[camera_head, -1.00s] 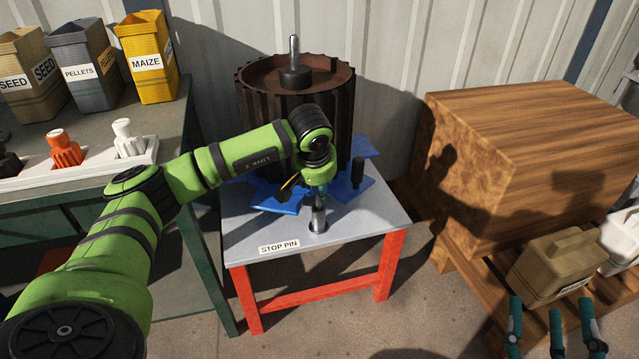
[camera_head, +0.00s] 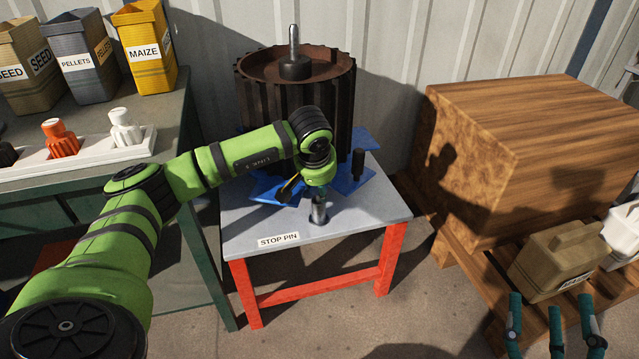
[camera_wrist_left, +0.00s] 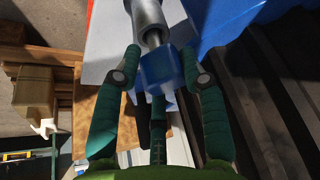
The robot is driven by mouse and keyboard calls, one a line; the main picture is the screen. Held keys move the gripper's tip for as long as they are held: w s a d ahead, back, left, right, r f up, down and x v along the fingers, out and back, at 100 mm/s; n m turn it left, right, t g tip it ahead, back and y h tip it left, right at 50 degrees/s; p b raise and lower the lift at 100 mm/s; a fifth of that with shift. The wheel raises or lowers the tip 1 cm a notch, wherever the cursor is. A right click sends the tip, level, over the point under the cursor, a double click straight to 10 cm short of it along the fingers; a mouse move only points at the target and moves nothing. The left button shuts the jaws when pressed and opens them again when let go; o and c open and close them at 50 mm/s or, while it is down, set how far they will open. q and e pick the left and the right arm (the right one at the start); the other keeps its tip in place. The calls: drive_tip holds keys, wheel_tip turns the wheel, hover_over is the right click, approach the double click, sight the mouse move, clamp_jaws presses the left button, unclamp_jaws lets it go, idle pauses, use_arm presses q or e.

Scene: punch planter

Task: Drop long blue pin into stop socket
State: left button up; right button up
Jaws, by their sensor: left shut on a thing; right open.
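My left gripper (camera_head: 319,193) is low over the front of the grey table, directly above the upright metal stop socket (camera_head: 318,212). In the left wrist view its teal fingers (camera_wrist_left: 163,75) are shut on the blue head of the long pin (camera_wrist_left: 158,70). A short length of shiny shaft shows between the blue head and the mouth of the grey socket tube (camera_wrist_left: 147,18). The shaft lines up with the mouth; how deep it sits inside is hidden. My right gripper (camera_head: 556,335) is open and empty at the lower right.
The grey table (camera_head: 235,215) has red legs and a STOP PIN label (camera_head: 278,240). A dark ribbed drum (camera_head: 295,90) on blue plates stands behind the socket, with a black peg (camera_head: 357,165) nearby. A wooden block (camera_head: 520,150) and canisters (camera_head: 560,260) are at right.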

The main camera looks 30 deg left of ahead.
use_arm(q)
drive_tip(key=shift+f, duration=0.4)
drive_tip(key=o, duration=1.3)
drive_tip(key=v, duration=1.2)
